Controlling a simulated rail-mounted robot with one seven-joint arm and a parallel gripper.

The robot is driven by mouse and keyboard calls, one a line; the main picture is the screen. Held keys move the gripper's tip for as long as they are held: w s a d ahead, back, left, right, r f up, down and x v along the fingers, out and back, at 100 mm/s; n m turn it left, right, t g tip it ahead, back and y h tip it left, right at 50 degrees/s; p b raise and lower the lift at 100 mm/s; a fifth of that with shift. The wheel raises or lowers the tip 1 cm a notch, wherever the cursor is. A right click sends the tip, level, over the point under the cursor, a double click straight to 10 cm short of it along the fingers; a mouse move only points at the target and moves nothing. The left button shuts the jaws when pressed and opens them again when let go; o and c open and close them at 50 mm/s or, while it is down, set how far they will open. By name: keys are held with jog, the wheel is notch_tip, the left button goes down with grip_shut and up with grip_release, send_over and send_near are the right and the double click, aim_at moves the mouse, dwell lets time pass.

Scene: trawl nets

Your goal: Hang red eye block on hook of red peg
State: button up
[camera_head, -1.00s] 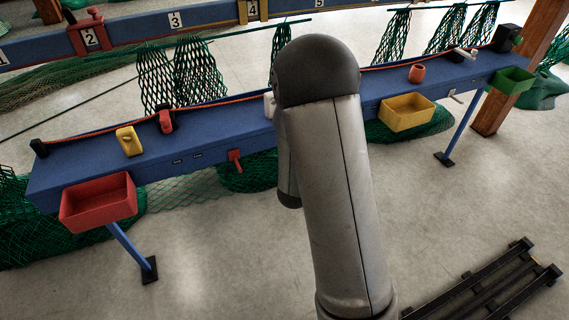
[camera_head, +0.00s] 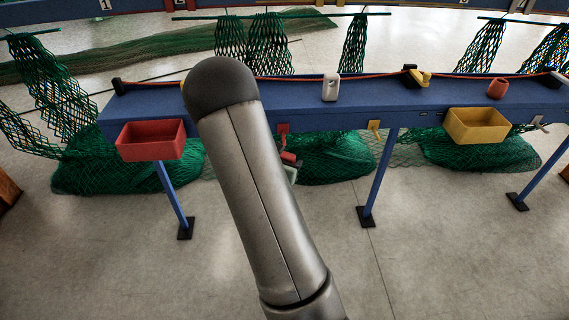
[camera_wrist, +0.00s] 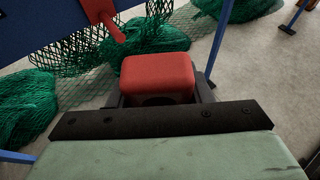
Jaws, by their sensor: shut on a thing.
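The red eye block (camera_wrist: 158,76) is between the jaws of my gripper (camera_wrist: 160,98) in the wrist view, and its top sticks out past the dark jaw parts. Its eye shows only as a dark opening at the lower edge. In the head view the block (camera_head: 289,157) is small, just right of my arm, below the blue beam's front. The red peg (camera_head: 282,129) is on the beam's front face, a little above the block. It also shows in the wrist view (camera_wrist: 101,14), up and left of the block and apart from it. Its hook shape is hard to make out.
A yellow peg (camera_head: 375,127) is right of the red one on the beam (camera_head: 300,103). Red (camera_head: 150,142) and yellow (camera_head: 477,127) bins hang on the front. A white block (camera_head: 330,88) stands on top. Green nets (camera_head: 335,157) hang behind, and a blue leg (camera_head: 378,180) stands to the right.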

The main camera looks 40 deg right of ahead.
jog(key=w+d+p, duration=0.2)
jog(key=w+d, duration=0.3)
jog(key=w, duration=0.2)
jog(key=shift+w+d+f, duration=0.2)
jog(key=shift+w+d, duration=0.05)
jog(key=shift+w, duration=0.15)
jog(key=shift+w+d+r+p, duration=0.1)
jog(key=shift+w+p, duration=0.05)
jog(key=shift+p, duration=0.15)
jog(key=shift+c, duration=0.9)
jog(key=shift+w+d, duration=0.2)
jog(key=shift+c, duration=1.1)
jog(key=shift+w+d+f+b, duration=0.25)
jog(key=shift+w+b, duration=0.15)
jog(key=shift+b, duration=0.45)
grip_shut()
jog(key=shift+w+f, duration=0.1)
jog(key=shift+w+a, duration=0.1)
jog(key=shift+a, duration=0.05)
jog(key=o, duration=1.6)
grip_release()
jog(key=shift+f, duration=0.1)
